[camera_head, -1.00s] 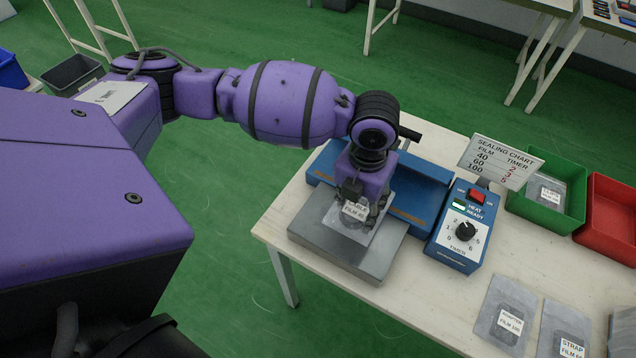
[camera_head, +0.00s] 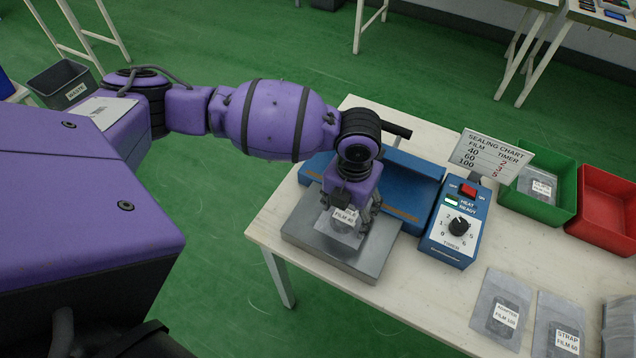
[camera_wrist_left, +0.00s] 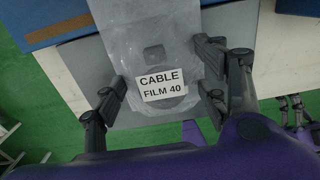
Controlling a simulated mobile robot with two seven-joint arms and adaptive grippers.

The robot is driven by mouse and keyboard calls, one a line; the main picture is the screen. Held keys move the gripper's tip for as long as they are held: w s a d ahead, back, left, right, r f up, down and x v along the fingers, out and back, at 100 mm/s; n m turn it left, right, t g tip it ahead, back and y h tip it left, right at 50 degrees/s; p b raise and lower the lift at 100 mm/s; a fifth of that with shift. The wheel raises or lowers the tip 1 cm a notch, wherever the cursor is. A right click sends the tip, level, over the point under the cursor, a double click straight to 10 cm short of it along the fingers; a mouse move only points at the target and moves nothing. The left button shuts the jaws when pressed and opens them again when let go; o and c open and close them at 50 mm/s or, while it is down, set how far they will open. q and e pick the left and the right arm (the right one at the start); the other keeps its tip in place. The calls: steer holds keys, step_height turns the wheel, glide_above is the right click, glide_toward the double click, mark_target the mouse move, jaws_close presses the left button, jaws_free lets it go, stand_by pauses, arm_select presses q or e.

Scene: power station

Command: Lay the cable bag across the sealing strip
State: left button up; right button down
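The cable bag (camera_wrist_left: 150,45), a clear grey pouch labelled CABLE FILM 40, is between the fingers of my left gripper (camera_wrist_left: 163,88), which press at its two side edges. In the head view the bag (camera_head: 338,235) is over the grey plate of the blue sealer (camera_head: 410,182). The brown sealing strip (camera_head: 404,214) runs along the sealer's front edge; it also shows in the wrist view (camera_wrist_left: 60,30). There the bag's far end overlaps the strip's line. I cannot tell whether the bag touches plate or strip. My wrist hides the strip's middle.
The timer box (camera_head: 456,226) stands right of the sealer, with the sealing chart (camera_head: 492,155) behind it. A green bin (camera_head: 545,205) and a red bin (camera_head: 606,220) are further right. Adapter (camera_head: 500,310) and strap (camera_head: 560,325) bags lie at the front right.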

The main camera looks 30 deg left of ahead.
mark_target(347, 213)
arm_select(q)
steer(key=shift+w+r, duration=0.1)
step_height(347, 213, up, 12)
steer(key=shift+r+p, duration=0.15)
steer(key=shift+p, duration=0.15)
stand_by(0.5)
